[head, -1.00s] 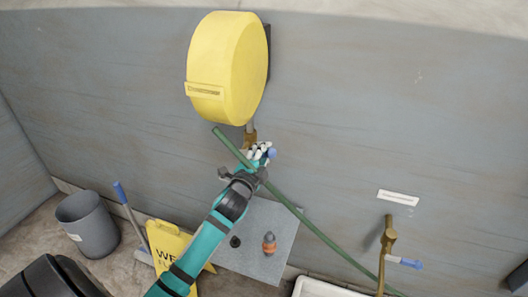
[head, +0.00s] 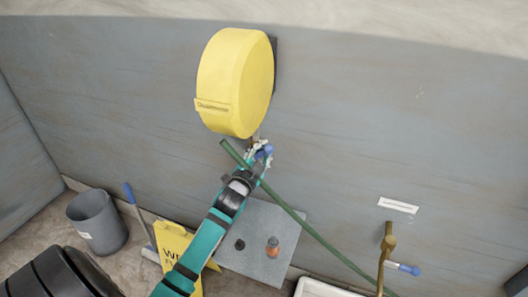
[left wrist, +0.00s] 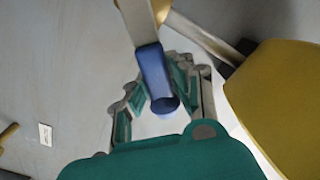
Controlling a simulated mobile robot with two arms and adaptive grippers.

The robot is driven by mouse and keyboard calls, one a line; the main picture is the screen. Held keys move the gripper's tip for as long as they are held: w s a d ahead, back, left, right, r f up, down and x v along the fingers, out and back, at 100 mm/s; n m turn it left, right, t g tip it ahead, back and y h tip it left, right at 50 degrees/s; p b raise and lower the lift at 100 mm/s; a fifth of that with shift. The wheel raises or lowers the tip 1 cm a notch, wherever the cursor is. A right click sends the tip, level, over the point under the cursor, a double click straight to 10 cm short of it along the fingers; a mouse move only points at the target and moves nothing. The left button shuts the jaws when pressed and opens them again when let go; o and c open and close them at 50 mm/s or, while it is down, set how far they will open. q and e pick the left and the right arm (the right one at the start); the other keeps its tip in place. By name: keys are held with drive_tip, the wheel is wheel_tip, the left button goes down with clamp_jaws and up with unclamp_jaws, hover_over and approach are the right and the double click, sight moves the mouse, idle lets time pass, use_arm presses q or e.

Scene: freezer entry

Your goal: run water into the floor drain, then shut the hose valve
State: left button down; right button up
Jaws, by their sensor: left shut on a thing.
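A round yellow hose reel (head: 235,85) hangs on the wall. Under it a blue valve handle (head: 266,150) sits by a brass fitting. My left gripper (head: 258,152) is shut on this handle. The left wrist view shows the blue handle (left wrist: 156,78) between the gripper's fingers (left wrist: 158,95). A green hose (head: 310,228) slants from near the gripper down to the lower right; my arm crosses it. A brass tap (head: 388,240) with another blue handle (head: 405,268) is on the wall at the lower right. I cannot make out the floor drain. My right gripper is out of view.
A yellow wet-floor sign (head: 172,240), a blue-handled brush (head: 137,213) and a grey bin (head: 97,222) stand at the lower left.

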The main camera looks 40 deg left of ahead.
use_arm(q)
drive_tip(key=shift+a+r, duration=0.15)
drive_tip(key=shift+r, duration=0.2)
drive_tip(key=c, duration=1.1)
unclamp_jaws()
drive_tip(key=shift+s, duration=0.1)
drive_tip(key=shift+o, duration=0.6)
drive_tip(key=shift+f, duration=0.2)
drive_tip(key=shift+s+f, duration=0.1)
drive_tip(key=shift+s, duration=0.2)
drive_tip(key=v, duration=1.1)
drive_tip(key=shift+s+d, duration=0.2)
drive_tip(key=shift+d, duration=0.05)
